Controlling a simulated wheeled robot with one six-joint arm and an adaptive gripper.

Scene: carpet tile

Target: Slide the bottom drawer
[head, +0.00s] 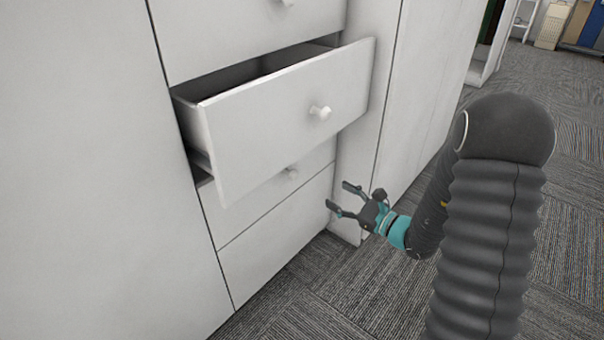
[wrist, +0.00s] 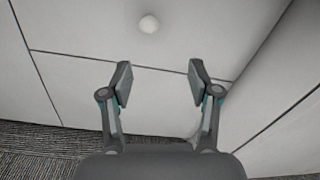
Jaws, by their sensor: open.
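A white cabinet has a column of drawers. The lowest drawer front with a knob (head: 291,172) is closed, below the pulled-out drawer (head: 285,125). Its round white knob also shows in the wrist view (wrist: 149,24). Below its bottom seam is a plain white panel (head: 275,245) reaching the floor; no knob shows on it, and I cannot tell whether it is a drawer. My gripper (head: 338,197) is open and empty, low in front of the cabinet, right of the knob in the head view. In the wrist view its fingertips (wrist: 160,76) spread below the knob, apart from it.
The pulled-out drawer juts out above the closed one, with its own knob (head: 320,113). A white side panel (head: 375,130) stands right of the drawers. Grey carpet (head: 330,290) is clear in front. A white shelf unit (head: 490,50) stands farther back.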

